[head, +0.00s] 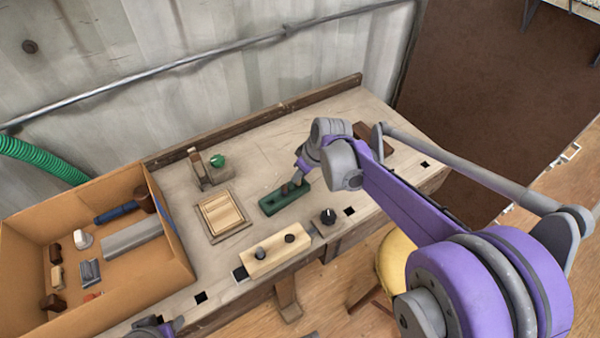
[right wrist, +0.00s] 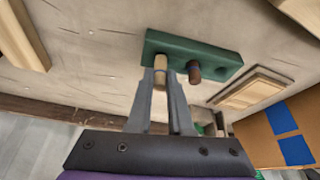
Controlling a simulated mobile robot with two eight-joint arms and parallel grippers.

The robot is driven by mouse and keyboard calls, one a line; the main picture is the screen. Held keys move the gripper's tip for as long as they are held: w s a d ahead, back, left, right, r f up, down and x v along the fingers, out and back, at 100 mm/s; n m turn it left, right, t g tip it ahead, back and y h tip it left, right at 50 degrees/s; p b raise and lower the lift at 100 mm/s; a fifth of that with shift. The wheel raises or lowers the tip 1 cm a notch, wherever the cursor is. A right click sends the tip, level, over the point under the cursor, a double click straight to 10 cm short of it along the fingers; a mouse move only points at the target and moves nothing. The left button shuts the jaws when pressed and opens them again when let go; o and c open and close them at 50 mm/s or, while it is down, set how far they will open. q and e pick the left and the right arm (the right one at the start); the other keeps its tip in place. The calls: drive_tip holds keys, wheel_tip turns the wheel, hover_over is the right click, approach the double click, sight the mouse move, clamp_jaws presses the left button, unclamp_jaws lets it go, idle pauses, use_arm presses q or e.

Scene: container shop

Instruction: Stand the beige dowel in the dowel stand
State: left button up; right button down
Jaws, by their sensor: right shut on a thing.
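The dowel stand is a long green block (head: 271,208) on the workbench; it also shows in the right wrist view (right wrist: 215,57). In the right wrist view my right gripper (right wrist: 161,78) is shut on the beige dowel (right wrist: 161,65), which is lined up with the stand. Whether the dowel's end is inside a hole is hidden. A brown dowel (right wrist: 194,72) stands in the stand beside it. My left gripper (head: 154,329) is cut off at the bottom edge of the head view, its fingers not clear.
A pale block with dark knobs (head: 275,258) lies at the bench's front. An open cardboard box (head: 160,268) with tools stands left. The bench behind the stand is clear.

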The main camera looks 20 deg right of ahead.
drive_tip(key=shift+f+b, duration=0.4)
drive_tip(key=shift+f, duration=0.2)
idle(0.4)
drive_tip(key=c, duration=0.7)
unclamp_jaws()
drive_tip(key=shift+c, duration=0.2)
drive_tip(key=shift+r+p, duration=2.65)
drive_tip(key=shift+r, duration=0.9)
